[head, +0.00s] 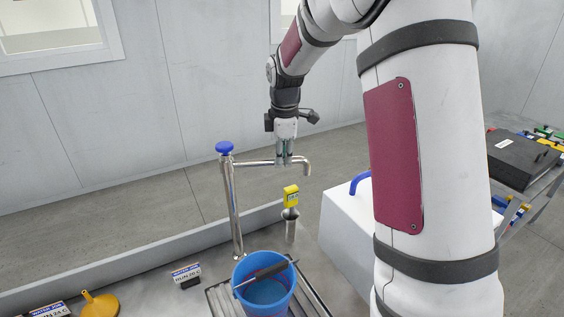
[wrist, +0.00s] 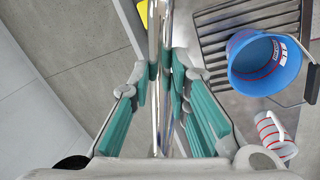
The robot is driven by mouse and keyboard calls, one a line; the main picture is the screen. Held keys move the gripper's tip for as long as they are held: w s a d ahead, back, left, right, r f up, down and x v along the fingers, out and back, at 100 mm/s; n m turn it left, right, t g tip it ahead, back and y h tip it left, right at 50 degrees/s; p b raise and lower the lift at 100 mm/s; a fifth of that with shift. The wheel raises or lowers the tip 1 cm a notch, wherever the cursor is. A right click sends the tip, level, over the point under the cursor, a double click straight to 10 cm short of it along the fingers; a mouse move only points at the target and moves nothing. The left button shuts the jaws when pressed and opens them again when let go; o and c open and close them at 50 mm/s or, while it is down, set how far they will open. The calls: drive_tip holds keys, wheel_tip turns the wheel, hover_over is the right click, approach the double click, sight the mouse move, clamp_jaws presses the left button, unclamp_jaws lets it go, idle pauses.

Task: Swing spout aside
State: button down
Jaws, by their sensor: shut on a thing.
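The metal spout (head: 258,163) runs sideways from the top of an upright steel post with a blue knob (head: 224,147), and its end bends down at the right. My gripper (head: 284,160) points down from above and is shut on the spout near its outer end. In the wrist view the spout (wrist: 158,50) passes between the green-padded fingers (wrist: 163,80). A blue bucket (head: 263,307) stands on the slatted grate below. In the head view the spout's outlet is to the right of the bucket.
A yellow device (head: 291,196) sits above a metal cup just right of the post. A yellow funnel (head: 99,304) and small label signs (head: 186,272) are at the left on the bench. A white box (head: 345,235) stands at the right. A white striped jug (wrist: 275,137) shows near the bucket in the wrist view.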

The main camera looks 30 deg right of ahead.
drive_tip(key=shift+w+d+r+n, duration=0.1)
drive_tip(key=shift+w+d+n, duration=0.1)
drive_tip(key=shift+w+n, duration=0.35)
drive_tip(key=shift+w+d+n, duration=0.15)
drive_tip(key=shift+w+n, duration=0.2)
drive_tip(key=shift+w, duration=0.3)
drive_tip(key=c, duration=1.5)
unclamp_jaws()
drive_tip(key=r, duration=0.4)
drive_tip(key=s+r, duration=0.1)
drive_tip(key=r, duration=0.2)
drive_tip(key=s+r, duration=0.1)
drive_tip(key=r, duration=0.3)
drive_tip(key=shift+s+a+r, duration=0.2)
drive_tip(key=shift+a+r, duration=0.05)
drive_tip(key=shift+r, duration=0.05)
drive_tip(key=shift+a+r, duration=0.1)
